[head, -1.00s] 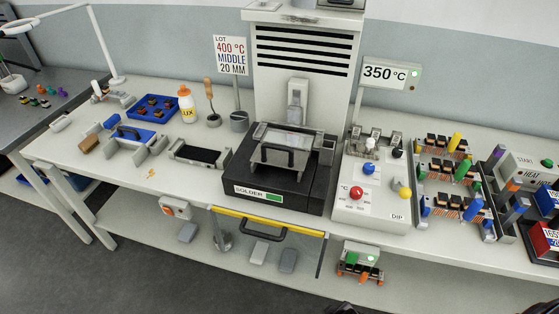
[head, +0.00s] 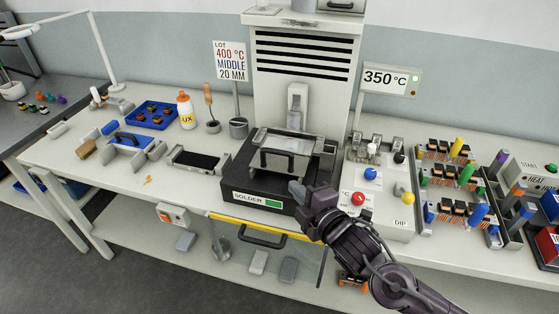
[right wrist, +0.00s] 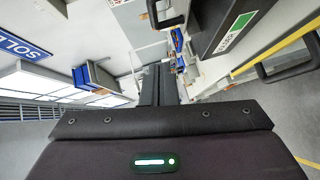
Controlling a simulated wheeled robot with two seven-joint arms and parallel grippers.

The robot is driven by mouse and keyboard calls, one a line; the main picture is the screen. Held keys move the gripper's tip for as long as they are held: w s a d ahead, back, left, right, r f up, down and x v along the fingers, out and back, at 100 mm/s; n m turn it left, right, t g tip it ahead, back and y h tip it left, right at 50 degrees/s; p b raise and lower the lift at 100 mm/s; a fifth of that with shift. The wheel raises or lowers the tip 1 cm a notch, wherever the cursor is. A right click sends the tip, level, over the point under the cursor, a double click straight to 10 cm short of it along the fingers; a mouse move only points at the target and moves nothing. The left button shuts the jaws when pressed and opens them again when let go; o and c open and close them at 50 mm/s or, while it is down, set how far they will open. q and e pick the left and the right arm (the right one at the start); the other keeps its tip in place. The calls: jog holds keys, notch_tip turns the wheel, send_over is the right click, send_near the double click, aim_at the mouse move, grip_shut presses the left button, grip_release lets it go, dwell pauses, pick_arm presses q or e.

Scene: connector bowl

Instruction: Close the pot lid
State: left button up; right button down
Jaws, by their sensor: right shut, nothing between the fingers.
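The black solder pot (head: 245,190), with a SOLDER label and a green patch on its front, stands at the middle of the bench in the head view. Its lid (head: 286,146) is a grey, partly see-through panel in a metal frame with a dark bar handle (head: 278,156). I cannot tell its exact tilt. My right gripper (head: 297,189) is shut and empty, close to the pot's front right side and below the lid handle. In the right wrist view my shut fingers (right wrist: 158,84) point away, with the pot (right wrist: 222,25) at upper right. My left gripper is not in view.
The dip unit (head: 372,220) with coloured knobs stands right of the pot, behind my right arm. A yellow-edged shield (head: 235,222) with a black handle hangs at the bench front. A blue tray (head: 152,115) and a flux bottle (head: 186,112) are at left.

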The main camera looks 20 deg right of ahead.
jog(key=p, duration=0.3)
send_near(271, 152)
jog(key=w+a, duration=0.1)
jog(key=a, duration=0.2)
jog(key=w, duration=0.2)
jog(key=w+d+p, duration=0.1)
jog(key=shift+w+f, duration=0.3)
jog(key=shift+w+d+f, duration=0.2)
jog(key=shift+w+d, duration=0.15)
jog(key=shift+w, duration=0.1)
